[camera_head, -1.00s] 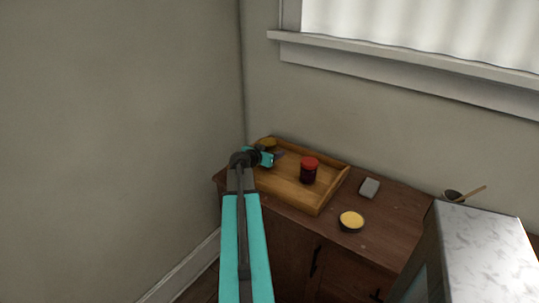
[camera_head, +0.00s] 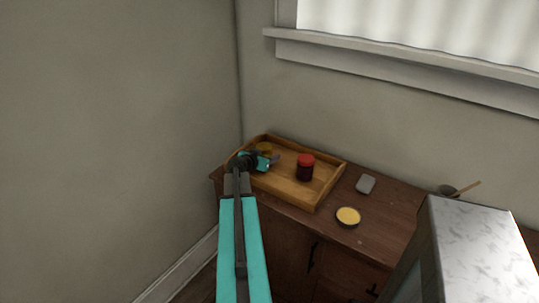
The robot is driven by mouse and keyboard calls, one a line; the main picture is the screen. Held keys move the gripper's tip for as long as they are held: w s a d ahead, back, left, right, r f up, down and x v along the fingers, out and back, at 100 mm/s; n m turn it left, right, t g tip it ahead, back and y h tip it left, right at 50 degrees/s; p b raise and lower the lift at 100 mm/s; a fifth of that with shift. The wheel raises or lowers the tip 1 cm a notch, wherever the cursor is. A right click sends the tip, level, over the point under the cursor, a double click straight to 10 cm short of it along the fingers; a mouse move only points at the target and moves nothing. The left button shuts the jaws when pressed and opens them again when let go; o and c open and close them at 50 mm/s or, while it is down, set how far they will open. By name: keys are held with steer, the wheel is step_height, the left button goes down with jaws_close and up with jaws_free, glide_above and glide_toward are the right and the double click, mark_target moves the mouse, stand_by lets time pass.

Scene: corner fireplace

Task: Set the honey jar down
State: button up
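The amber-yellow honey jar (camera_head: 264,148) is at the back left of the wooden tray (camera_head: 320,199), mostly hidden behind my gripper. Only its upper part shows. My gripper (camera_head: 274,160), teal and black, reaches in over the tray's left end, with a grey finger pointing right in front of the jar. It appears shut on the jar, though the far finger is hidden. The jar is low, at about the tray floor; I cannot tell whether its base touches.
A dark jar with a red lid (camera_head: 306,168) stands in the tray, right of my gripper. On the brown cabinet (camera_head: 385,218) are a grey block (camera_head: 366,184), a round yellow-topped tin (camera_head: 348,217) and a bowl with a wooden handle (camera_head: 447,190). Walls close in behind and left.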

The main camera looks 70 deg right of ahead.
stand_by(0.3)
steer(key=o, duration=1.3)
steer(key=shift+r, duration=0.1)
steer(key=b+v, duration=0.2)
steer(key=v, duration=0.9)
steer(key=shift+a+b, duration=0.25)
steer(key=shift+b, duration=0.15)
steer(key=shift+a, duration=0.2)
steer(key=shift+w+r, duration=0.1)
steer(key=shift+r, duration=0.1)
